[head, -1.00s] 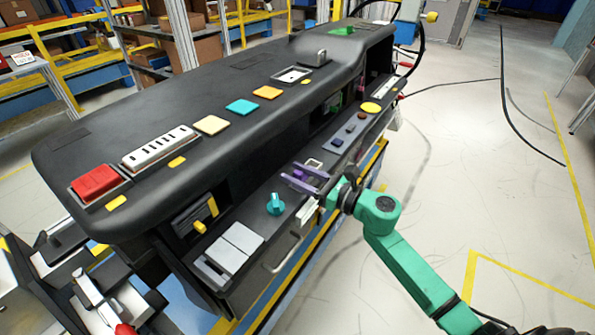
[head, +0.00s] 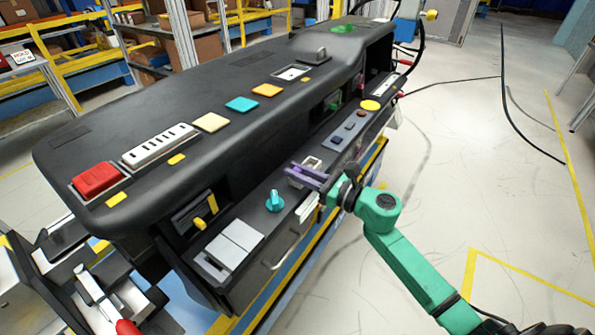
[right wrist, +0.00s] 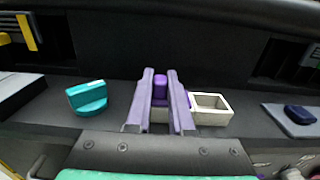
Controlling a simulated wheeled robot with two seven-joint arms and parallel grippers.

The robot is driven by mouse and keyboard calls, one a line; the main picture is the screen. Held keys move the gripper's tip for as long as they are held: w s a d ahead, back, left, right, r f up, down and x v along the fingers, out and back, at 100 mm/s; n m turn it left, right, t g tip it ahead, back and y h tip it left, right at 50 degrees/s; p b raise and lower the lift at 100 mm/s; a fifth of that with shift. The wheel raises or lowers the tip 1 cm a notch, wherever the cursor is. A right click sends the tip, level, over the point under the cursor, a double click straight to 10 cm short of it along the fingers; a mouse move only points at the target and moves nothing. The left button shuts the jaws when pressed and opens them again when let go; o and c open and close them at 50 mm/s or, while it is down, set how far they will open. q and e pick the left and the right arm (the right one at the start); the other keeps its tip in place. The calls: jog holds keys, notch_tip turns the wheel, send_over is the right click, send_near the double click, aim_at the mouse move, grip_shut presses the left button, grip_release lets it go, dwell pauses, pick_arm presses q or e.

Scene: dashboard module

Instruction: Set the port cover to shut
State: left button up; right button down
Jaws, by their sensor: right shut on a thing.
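The port (head: 312,162) is a pale, open rectangular frame on the dashboard's lower ledge. In the right wrist view, the port's pale frame (right wrist: 211,108) shows a dark opening just right of my fingers. A small purple upright knob (right wrist: 160,88), apparently the port cover's grip, stands between my fingers beside that opening. My right gripper (head: 296,171) has purple fingers and reaches over the ledge from the right. In the right wrist view my right gripper (right wrist: 161,84) is shut on the knob, and its fingers hide much of the cover. I cannot make out my left gripper.
A teal rotary knob (head: 274,200) stands left of the port, with pale flat panels (head: 236,245) further left. A dark blue button (right wrist: 300,113) is to the right. The dark dashboard top (head: 215,90) overhangs the ledge. A bar handle (head: 281,252) is below on the front.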

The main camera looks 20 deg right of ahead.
aim_at(308, 161)
dwell(0.7)
jog(key=shift+d+f, duration=0.1)
jog(key=shift+f, duration=0.05)
jog(key=w+d+b, duration=0.1)
jog(key=b, duration=0.1)
jog(key=w+d+b, duration=0.2)
jog(key=shift+d+f, duration=0.1)
jog(key=shift+d, duration=0.15)
jog(key=c, duration=0.8)
grip_release()
jog(key=shift+w, duration=0.15)
jog(key=shift+r, duration=0.2)
